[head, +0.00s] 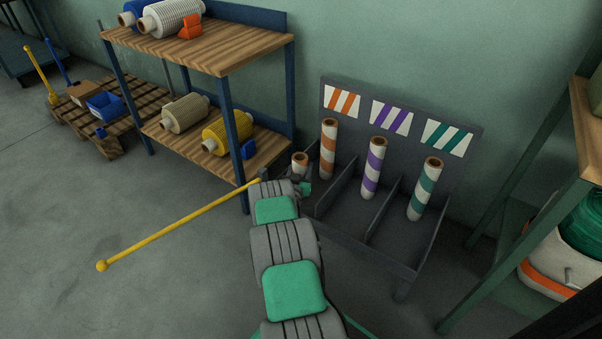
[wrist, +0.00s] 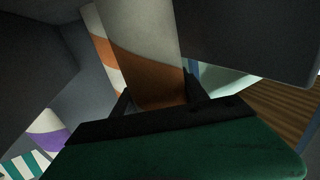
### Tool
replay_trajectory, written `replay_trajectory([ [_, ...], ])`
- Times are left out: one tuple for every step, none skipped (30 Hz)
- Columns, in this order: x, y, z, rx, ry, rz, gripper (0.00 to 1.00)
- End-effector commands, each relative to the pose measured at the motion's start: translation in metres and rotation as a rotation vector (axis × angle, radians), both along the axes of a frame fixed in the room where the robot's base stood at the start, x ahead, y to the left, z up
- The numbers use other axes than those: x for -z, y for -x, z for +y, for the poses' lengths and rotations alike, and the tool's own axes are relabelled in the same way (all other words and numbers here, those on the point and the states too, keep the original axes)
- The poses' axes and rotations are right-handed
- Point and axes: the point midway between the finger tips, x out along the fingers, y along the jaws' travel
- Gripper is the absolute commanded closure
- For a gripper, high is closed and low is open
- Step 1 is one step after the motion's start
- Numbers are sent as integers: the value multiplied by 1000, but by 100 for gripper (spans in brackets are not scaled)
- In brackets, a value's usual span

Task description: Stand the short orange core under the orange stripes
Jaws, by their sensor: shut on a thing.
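The short orange core (head: 300,159), white with an orange band and a brown open top, is at the left end of the rack (head: 400,262). It looks roughly upright. My gripper (head: 299,183) is shut on it; the wrist view shows the core (wrist: 148,50) between the two dark fingers (wrist: 157,98). The core's lower end is hidden, so I cannot tell whether it touches the rack. The orange stripes (head: 341,101) are on the rack's left sign. Below them stands a tall orange-striped core (head: 328,150), also in the wrist view (wrist: 103,45), close behind the held core.
A purple-striped core (head: 374,170) and a green-striped core (head: 425,190) stand in the other bays, split by low dividers (head: 383,212). A shelf (head: 240,50) with spools stands left. A yellow pole (head: 180,223) slants beside my arm. A green-framed shelf (head: 505,200) is at right.

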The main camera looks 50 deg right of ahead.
Motion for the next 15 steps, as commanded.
replay_trajectory([
  [5, -1, -1, 0, 4, -3, 100],
  [3, -1, -1, 0, 5, -4, 100],
  [2, -1, -1, -1, 4, -5, 100],
  [1, -1, -1, -1, 4, -3, 100],
  [1, -1, -1, -1, 4, -3, 100],
  [1, -1, 0, -1, 4, -3, 100],
  [2, -1, 0, -1, 4, -3, 100],
  [3, -1, 0, -1, 4, -3, 100],
  [4, -1, 0, -1, 4, -3, 100],
  [5, -1, 0, -1, 4, -3, 100],
  [5, -1, 0, -1, 3, -3, 47],
  [4, -1, 0, -1, 3, -3, 44],
  [4, -1, 0, -1, 3, -3, 41],
  [4, -1, 0, -1, 3, -3, 39],
  [4, -1, 0, -1, 3, -3, 36],
])
